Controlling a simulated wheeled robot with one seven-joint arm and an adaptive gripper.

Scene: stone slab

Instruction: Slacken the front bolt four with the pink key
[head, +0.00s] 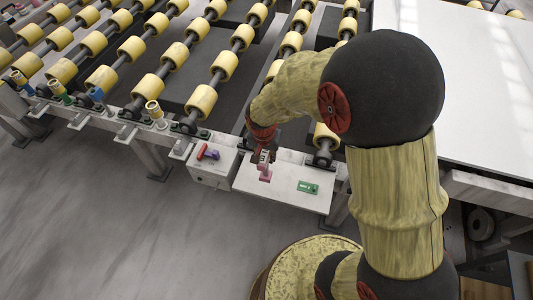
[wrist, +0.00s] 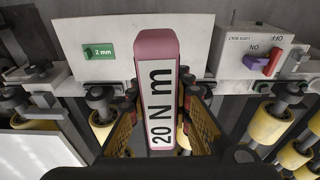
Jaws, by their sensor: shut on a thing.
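The pink key (head: 265,175) is over the white shelf plate at the front of the roller bed; in the wrist view its pink-edged white face (wrist: 161,95) reads "20 N m". My gripper (head: 264,150) is shut on it, with a finger on each side in the wrist view (wrist: 161,125). Whether the key touches the plate cannot be told. Which is front bolt four cannot be told.
A green "2 mm" block (head: 308,187) lies on the plate (head: 285,192). A white box (head: 212,170) with a red and a purple-blue handle (head: 208,152) adjoins the plate at left. Yellow rollers (head: 201,99) fill the back. A large white slab (head: 470,90) lies right. Grey floor is clear front-left.

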